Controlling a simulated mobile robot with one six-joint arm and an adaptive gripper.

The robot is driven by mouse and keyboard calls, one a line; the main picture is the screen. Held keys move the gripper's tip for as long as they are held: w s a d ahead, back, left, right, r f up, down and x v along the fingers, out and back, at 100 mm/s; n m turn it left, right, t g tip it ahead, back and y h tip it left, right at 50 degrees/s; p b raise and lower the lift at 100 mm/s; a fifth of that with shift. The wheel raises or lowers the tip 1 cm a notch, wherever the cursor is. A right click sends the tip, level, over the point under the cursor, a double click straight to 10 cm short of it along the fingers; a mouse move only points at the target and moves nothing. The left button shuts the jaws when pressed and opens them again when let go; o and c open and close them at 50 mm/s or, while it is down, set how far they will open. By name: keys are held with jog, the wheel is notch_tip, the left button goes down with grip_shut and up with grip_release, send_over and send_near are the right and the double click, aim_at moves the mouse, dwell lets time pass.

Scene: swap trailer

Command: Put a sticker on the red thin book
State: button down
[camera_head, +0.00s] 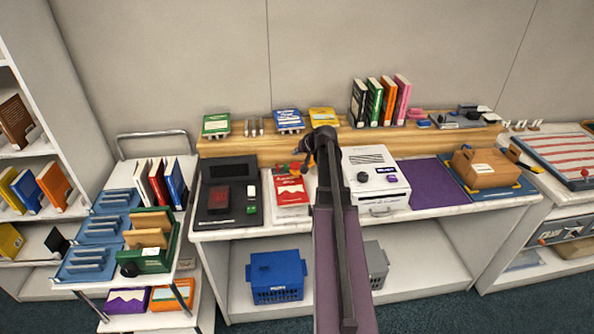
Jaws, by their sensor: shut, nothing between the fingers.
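A red item with a white wavy band, which looks like a thin book (291,190), lies flat on the counter left of my arm. Small orange and blue bits show at its far edge, too small to make out. A red-spined book (158,183) also stands on the cart at left; I cannot tell which one is the thin book. My gripper (306,160) is above the counter near the far right corner of the flat red item, shut and empty, its fingers partly hidden by my arm. I cannot make out a loose sticker.
A black device (231,170) with a dark red screen sits left of the flat red item. A white machine (374,187) stands close to the right. Upright books (376,103) and small card boxes line the wooden ledge (245,146). A purple mat (437,186) is bare.

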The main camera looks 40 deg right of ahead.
aim_at(294, 164)
jog(key=shift+f+b, duration=1.1)
jog(key=shift+f, duration=0.3)
jog(key=shift+f+b, duration=1.1)
jog(key=shift+f, duration=0.05)
dwell(1.9)
jog(key=shift+r, duration=0.15)
jog(key=shift+w+r+p, duration=0.1)
jog(key=shift+r+p, duration=0.9)
jog(key=shift+p, duration=0.15)
jog(key=shift+r, duration=0.1)
jog(key=shift+r+p, duration=2.45)
jog(key=shift+p, duration=0.05)
jog(key=shift+a, duration=0.1)
